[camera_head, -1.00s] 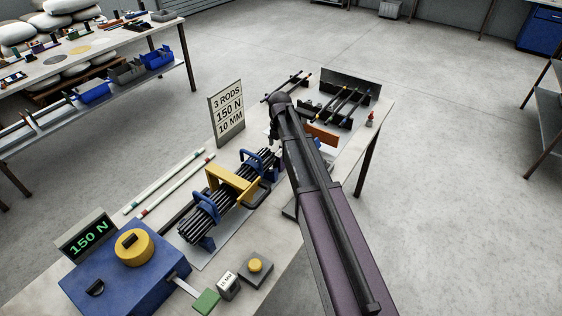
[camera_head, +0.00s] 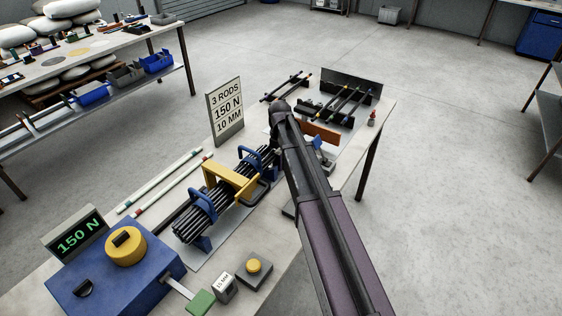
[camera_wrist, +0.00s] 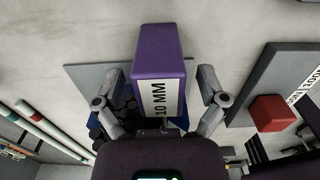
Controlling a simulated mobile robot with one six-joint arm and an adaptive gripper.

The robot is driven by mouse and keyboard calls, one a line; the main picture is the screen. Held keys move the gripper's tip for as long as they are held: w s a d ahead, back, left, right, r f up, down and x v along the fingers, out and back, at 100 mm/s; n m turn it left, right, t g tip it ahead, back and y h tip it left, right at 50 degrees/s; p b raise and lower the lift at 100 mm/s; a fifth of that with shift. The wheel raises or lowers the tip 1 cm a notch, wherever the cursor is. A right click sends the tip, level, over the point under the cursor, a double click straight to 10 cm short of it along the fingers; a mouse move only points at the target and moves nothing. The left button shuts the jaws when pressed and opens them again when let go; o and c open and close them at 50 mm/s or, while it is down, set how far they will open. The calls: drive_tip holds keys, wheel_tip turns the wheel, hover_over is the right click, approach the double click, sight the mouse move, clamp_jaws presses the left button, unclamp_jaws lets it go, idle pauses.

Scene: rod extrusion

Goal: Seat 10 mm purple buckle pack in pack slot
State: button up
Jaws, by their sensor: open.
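I cannot tell whether the pack is fully seated in a slot. In the head view my dark arm hides the pack and the gripper.
A red block (camera_wrist: 271,113) lies on a dark lettered board to the right. In the head view a rod bundle (camera_head: 204,213) in blue cradles with a yellow frame lies left of my arm. A blue machine (camera_head: 122,283) reads 150 N. A sign (camera_head: 225,111) stands behind.

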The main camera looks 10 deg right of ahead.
idle(0.4)
clamp_jaws()
drive_tip(key=shift+r, duration=0.2)
wheel_tip(320, 180, up, 18)
drive_tip(key=p, duration=1.8)
drive_tip(key=shift+f, duration=0.2)
